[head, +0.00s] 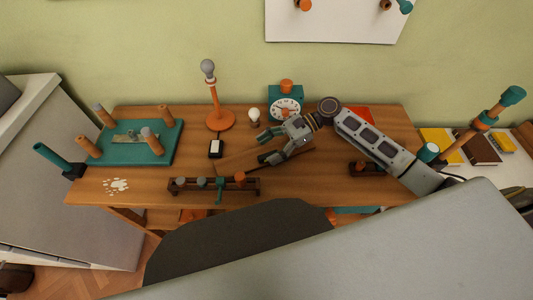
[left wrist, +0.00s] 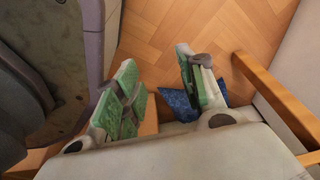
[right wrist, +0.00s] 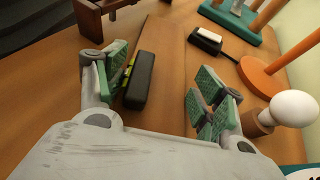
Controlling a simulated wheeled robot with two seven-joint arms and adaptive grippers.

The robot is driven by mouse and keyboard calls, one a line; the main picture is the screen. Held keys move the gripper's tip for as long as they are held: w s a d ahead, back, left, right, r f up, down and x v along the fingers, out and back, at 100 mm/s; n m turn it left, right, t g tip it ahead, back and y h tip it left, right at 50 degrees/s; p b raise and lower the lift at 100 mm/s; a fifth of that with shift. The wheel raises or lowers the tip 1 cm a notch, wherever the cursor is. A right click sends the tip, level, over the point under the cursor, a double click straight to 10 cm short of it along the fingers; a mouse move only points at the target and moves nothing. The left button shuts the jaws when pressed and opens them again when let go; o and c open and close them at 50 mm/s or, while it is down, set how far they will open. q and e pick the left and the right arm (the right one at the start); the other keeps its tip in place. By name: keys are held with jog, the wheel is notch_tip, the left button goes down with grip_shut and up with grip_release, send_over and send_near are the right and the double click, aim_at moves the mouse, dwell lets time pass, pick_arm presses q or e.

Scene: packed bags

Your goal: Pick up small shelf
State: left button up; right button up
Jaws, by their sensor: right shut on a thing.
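The small shelf appears to be the flat brown board (head: 232,161) lying on the wooden workbench (head: 340,190). Its colour is close to the bench top, so its edges are hard to make out. My right gripper (head: 267,147) reaches over it from the right, fingers spread wide and shut on the board's two sides. In the right wrist view the board (right wrist: 168,60) lies between the fingers, with a black-handled tool (right wrist: 140,82) against the left finger. My left gripper (left wrist: 165,85) is open and empty below the bench, over the floor; the head view does not show it.
A dark rack with knobs (head: 187,185) stands at the bench's front. A teal board with wooden pegs (head: 160,158) is at the left. A small black-and-white block (head: 216,149) is close by.

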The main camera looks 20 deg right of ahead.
pick_arm(q)
jog(key=shift+w, duration=0.15)
pick_arm(e)
jog(key=shift+r, duration=0.7)
pick_arm(q)
jog(key=s+a+f+p, duration=0.1)
jog(key=s+a+p, duration=0.2)
jog(key=s, duration=0.3)
jog(key=shift+s+a+f, duration=0.25)
pick_arm(e)
notch_tip(320, 180, up, 17)
jog(key=shift+f, duration=0.2)
pick_arm(q)
jog(key=shift+w+d+r, duration=0.1)
jog(key=shift+w, duration=0.35)
